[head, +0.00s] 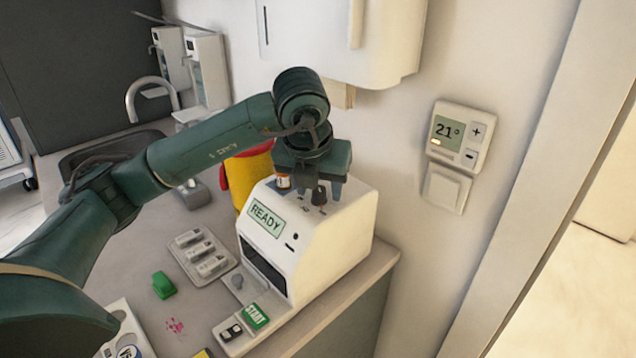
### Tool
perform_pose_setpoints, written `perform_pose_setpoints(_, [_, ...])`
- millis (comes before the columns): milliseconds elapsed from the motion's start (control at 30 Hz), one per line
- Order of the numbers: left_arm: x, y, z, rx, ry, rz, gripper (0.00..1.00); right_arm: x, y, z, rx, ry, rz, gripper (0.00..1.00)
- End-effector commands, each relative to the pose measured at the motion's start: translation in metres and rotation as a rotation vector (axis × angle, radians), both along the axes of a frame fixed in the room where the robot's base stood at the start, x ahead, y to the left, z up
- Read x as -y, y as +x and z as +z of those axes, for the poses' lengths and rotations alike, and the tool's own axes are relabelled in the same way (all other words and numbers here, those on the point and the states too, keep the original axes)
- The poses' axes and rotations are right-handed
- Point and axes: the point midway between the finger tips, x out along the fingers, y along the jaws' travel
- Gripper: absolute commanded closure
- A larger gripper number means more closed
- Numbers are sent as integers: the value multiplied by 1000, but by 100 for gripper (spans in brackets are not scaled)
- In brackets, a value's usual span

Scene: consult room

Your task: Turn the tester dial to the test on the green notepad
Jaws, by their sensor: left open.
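The tester (335,239) is a white box on the counter with a READY display (266,219) and a green START button (255,316). A dark dial (319,194) stands on its top, with small markings beside it that are too small to read. My left gripper (310,188) points down over the tester top, its fingers open, with the dial seen between them. Whether a finger touches the dial cannot be told. I cannot make out a green notepad with certainty. My right gripper is not in view.
A small green object (163,285) and a tray (226,266) of white pieces lie left of the tester. A yellow and red container (246,172) stands behind it. A wall thermostat (459,137) is at the right. A sink tap (150,84) is at the back left.

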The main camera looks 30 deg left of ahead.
Motion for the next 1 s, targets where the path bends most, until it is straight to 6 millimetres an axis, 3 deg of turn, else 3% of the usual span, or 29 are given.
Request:
perform_pose_setpoints(267, [0,0,-2,0,1,0,54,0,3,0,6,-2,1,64])
perform_pose_setpoints(800, [0,0,-1,0,1,1,97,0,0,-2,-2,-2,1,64])
perform_pose_setpoints(1000, [-1,0,-2,0,0,-11,97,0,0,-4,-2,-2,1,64])
